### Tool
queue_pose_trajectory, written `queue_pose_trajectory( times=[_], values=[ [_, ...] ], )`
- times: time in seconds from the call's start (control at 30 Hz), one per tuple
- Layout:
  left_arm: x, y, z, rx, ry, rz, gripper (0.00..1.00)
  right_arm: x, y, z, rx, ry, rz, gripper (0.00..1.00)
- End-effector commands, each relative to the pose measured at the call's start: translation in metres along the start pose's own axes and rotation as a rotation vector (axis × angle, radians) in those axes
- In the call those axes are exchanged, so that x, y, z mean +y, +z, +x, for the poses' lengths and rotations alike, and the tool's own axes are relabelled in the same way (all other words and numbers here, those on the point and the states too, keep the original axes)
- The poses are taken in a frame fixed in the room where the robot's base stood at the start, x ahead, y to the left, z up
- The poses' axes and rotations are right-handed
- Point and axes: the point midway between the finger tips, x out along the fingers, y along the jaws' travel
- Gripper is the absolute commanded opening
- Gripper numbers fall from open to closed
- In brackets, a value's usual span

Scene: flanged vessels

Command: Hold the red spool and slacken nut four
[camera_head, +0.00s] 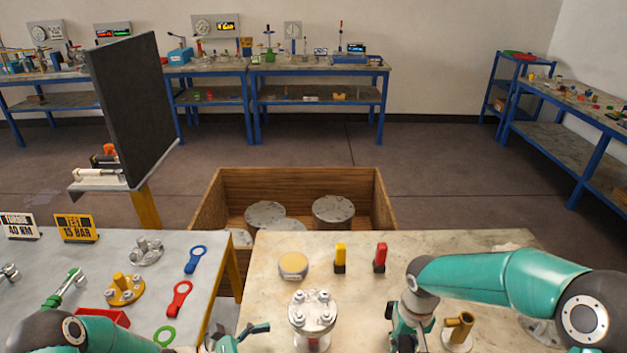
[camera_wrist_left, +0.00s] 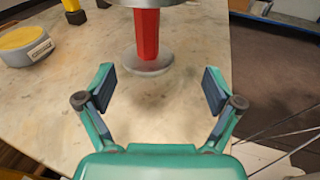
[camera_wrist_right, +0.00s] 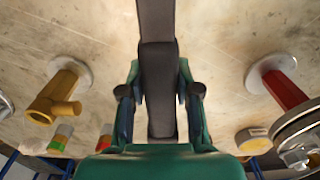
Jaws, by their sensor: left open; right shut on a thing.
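The red spool (camera_wrist_left: 147,32) stands upright on a round grey base flange on the bench in the left wrist view. In the head view its silver top flange (camera_head: 312,312) with several nuts hides most of the red body. It also shows at the right of the right wrist view (camera_wrist_right: 284,88). My left gripper (camera_wrist_left: 160,90) is open and empty, its fingers short of the spool and apart from it. My right gripper (camera_wrist_right: 159,100) is shut on a long dark grey bar-like tool (camera_wrist_right: 157,60), right of the spool in the head view. Nut numbers cannot be read.
A brass branched piece (camera_head: 459,327) stands right of my right gripper. A yellow-topped disc (camera_head: 293,264), a yellow block (camera_head: 340,256) and a red block (camera_head: 380,257) stand behind the spool. A wooden crate (camera_head: 300,178) lies beyond. Coloured wrenches lie on the left table (camera_head: 215,275).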

Motion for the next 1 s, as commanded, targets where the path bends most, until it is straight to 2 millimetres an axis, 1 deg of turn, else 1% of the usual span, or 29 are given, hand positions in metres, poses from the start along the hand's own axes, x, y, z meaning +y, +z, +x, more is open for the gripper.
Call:
queue_pose_trajectory(
  times=[0.07, 0.17, 0.37, 0.7, 0.8, 1.0],
  values=[
    [0.006, 0.003, -0.002, -0.019, 0.019, -0.004, 0.92, 0.0, 0.0, 0.0, 0.002, 0.0, 0.0, 0.0],
    [0.009, 0.005, -0.001, -0.03, 0.029, -0.007, 0.92, 0.0, 0.0, 0.0, 0.002, 0.0, 0.0, 0.0],
    [0.01, 0.006, 0.013, -0.033, 0.029, -0.007, 0.92, 0.0, 0.0, 0.0, 0.002, 0.0, 0.0, 0.0],
    [0.011, 0.007, 0.059, -0.032, 0.027, -0.007, 0.92, 0.0, -0.001, 0.001, 0.002, 0.0, 0.0, 0.0],
    [0.012, 0.005, 0.072, -0.032, 0.028, -0.005, 0.92, 0.0, 0.0, 0.009, 0.002, 0.0, 0.0, 0.0],
    [0.013, 0.007, 0.09, -0.032, 0.03, -0.006, 0.92, 0.0, 0.0, 0.016, 0.002, 0.0, 0.0, 0.0]
  ],
)
